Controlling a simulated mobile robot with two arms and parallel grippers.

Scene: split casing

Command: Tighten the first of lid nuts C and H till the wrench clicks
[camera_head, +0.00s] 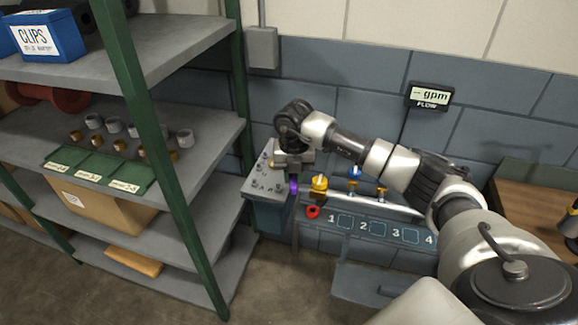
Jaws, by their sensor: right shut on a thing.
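The split casing (266,205) stands at the wall between the shelf and the pipe. Its grey lid carries several small nuts (264,182), and their letters are too small to read. My right gripper (292,163) is over the lid's right back part, shut on what looks like the wrench. The gripper hides most of the wrench. A narrow purple piece (293,187) shows just below the gripper, at the casing's right edge, and I cannot tell whether it belongs to the wrench. Contact with any nut is hidden. My left gripper is not in view.
A pipe with a yellow-topped fitting (319,184), a red handwheel (313,212) and blue and brass valves runs right of the casing. A green-posted shelf (172,190) stands close on the left. A flow display (428,96) hangs on the wall. A wooden table (530,205) is at right.

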